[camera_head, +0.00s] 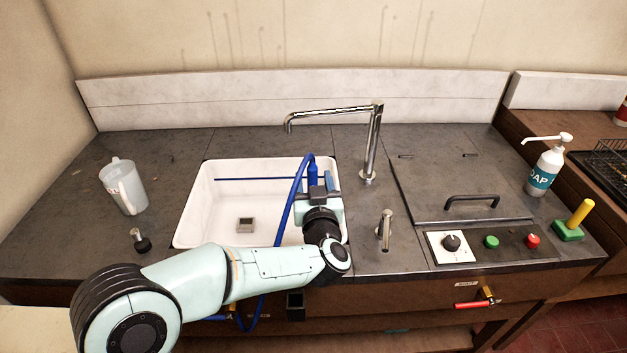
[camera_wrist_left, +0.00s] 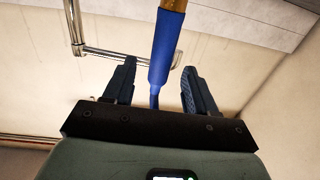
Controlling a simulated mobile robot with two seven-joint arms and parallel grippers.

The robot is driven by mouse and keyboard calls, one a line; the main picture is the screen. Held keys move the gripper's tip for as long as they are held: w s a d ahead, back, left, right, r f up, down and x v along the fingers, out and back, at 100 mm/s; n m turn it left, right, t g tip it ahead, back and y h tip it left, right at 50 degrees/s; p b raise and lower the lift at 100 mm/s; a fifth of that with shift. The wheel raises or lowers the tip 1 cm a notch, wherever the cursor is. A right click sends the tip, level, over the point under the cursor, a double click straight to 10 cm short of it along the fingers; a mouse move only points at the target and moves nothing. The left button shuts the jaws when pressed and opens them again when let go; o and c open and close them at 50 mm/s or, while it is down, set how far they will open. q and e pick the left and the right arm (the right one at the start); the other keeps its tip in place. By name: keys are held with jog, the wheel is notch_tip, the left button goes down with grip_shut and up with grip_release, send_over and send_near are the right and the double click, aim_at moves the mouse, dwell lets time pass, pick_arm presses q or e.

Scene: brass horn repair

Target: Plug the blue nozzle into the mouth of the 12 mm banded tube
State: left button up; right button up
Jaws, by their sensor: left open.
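The blue nozzle (camera_head: 313,172) stands upright over the right side of the sink, with its blue hose (camera_head: 289,205) looping from its top down to the left. In the left wrist view the nozzle (camera_wrist_left: 166,48) runs between the fingers of my left gripper (camera_wrist_left: 159,67), which are apart with gaps on both sides. In the head view this open gripper (camera_head: 321,188) is at the nozzle's lower part. A brass-coloured piece (camera_wrist_left: 174,5) joins the nozzle's far end in the wrist view; whether it is the banded tube, I cannot tell. My arm hides what lies below the nozzle.
A tall chrome faucet (camera_head: 373,145) stands behind the sink's right side. A jug (camera_head: 122,187) stands left, and a knob panel (camera_head: 451,246) lies right. The left counter is mostly clear.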

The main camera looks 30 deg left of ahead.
pick_arm(q)
jog(key=v, duration=1.3)
jog(key=shift+r, duration=0.1)
